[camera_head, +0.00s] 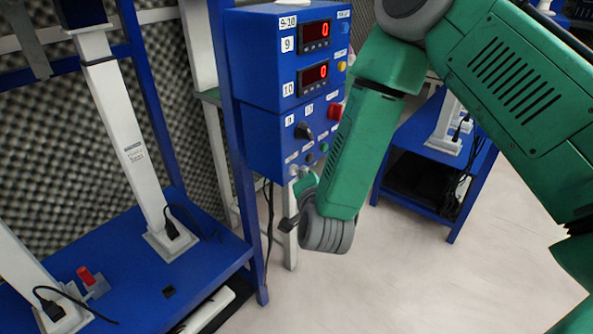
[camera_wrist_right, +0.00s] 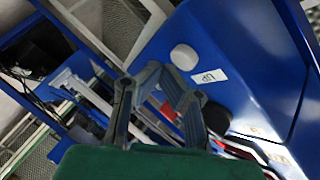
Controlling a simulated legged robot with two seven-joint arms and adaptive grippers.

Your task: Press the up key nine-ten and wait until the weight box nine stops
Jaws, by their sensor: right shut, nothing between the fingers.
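The blue control box (camera_head: 262,150) carries a "9-10" label and two red displays. The display marked 9 (camera_head: 314,31) and the display marked 10 (camera_head: 313,76) both read 0. In the right wrist view, a round white key (camera_wrist_right: 184,57) sits on the blue panel beside a label (camera_wrist_right: 209,76) that reads UP upside down. My right gripper (camera_wrist_right: 162,71) is shut and empty; its tips appear just left of the key, contact unclear. In the head view the right gripper (camera_head: 291,221) is partly hidden below the box. The weight box nine cannot be made out.
A red emergency-type button (camera_head: 336,110) and a black knob (camera_head: 303,131) are on the box front. A blue bench (camera_head: 130,275) with white posts stands left. A blue table (camera_head: 430,150) is behind my right arm. The floor at right is clear.

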